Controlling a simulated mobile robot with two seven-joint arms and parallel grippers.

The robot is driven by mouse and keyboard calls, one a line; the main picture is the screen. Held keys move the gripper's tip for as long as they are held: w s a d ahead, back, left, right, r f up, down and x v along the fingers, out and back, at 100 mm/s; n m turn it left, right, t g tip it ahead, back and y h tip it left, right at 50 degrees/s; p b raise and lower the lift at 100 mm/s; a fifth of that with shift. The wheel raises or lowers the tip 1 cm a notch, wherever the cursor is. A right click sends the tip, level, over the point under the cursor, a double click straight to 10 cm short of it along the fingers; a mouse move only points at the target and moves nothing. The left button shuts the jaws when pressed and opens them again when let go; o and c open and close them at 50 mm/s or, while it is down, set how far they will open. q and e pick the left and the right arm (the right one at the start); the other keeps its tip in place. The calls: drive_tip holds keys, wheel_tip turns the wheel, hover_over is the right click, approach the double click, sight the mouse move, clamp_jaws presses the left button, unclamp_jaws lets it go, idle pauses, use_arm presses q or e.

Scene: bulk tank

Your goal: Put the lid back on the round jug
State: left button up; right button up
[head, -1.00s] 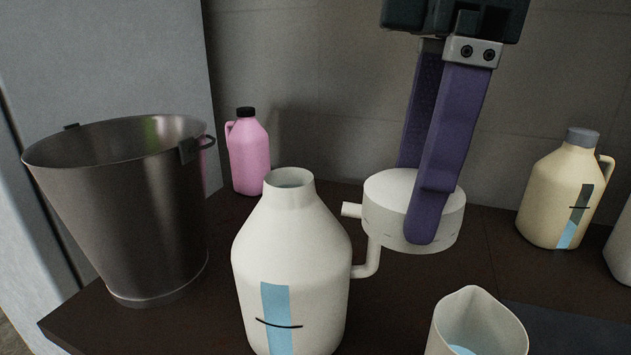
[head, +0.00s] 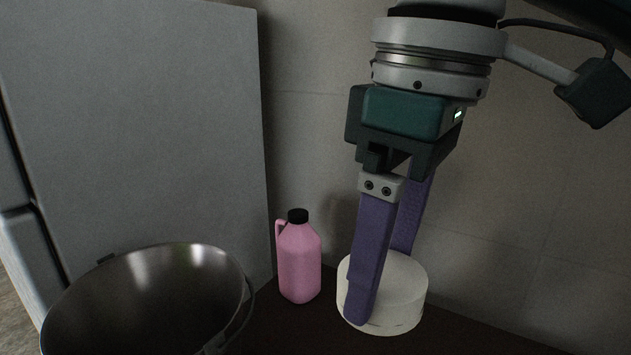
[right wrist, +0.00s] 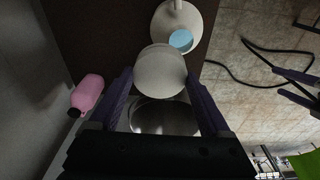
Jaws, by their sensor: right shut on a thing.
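The lid (head: 400,290) is a wide white disc. My right gripper (head: 372,300) is shut on it, with its purple fingers on either side. The lid also shows between the fingers in the right wrist view (right wrist: 160,72). The round jug is out of the head view. In the right wrist view the cream jug (right wrist: 200,18) is seen from above, with its open mouth showing blue inside; the lid is apart from the mouth in that picture. My left gripper (right wrist: 280,83) shows small and dark at the right wrist view's right edge, its fingers apart and empty.
A metal bucket (head: 70,318) stands at the lower left of the head view. A pink jug with a black cap (head: 299,262) stands left of the lid, near the wall. The dark counter (head: 455,338) is bare right of the lid.

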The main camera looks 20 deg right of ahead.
drive_tip(key=a+f+n, duration=0.1)
drive_tip(key=n, duration=0.1)
drive_tip(key=f+n+p, duration=0.1)
drive_tip(key=n, duration=0.1)
drive_tip(key=a+f+n+p, duration=0.1)
drive_tip(key=f+n, duration=0.1)
drive_tip(key=shift+s+a+f+n+g, duration=0.1)
drive_tip(key=shift+a+n+g, duration=0.2)
drive_tip(key=shift+n+g, duration=0.1)
drive_tip(key=f+n, duration=0.1)
drive_tip(key=n, duration=0.1)
drive_tip(key=s+a+f+n+p, duration=0.1)
drive_tip(key=f+n, duration=0.1)
drive_tip(key=s+a+f+n, duration=0.1)
drive_tip(key=f+n, duration=0.1)
drive_tip(key=n, duration=0.1)
drive_tip(key=shift+f+g+y+p, duration=0.25)
drive_tip(key=shift+g+y+p, duration=0.05)
drive_tip(key=shift+p, duration=0.05)
wheel_tip(320, 180, down, 4)
drive_tip(key=b, duration=0.5)
drive_tip(key=shift+f+b, duration=0.35)
drive_tip(key=shift+f, duration=0.55)
drive_tip(key=shift+p, duration=0.35)
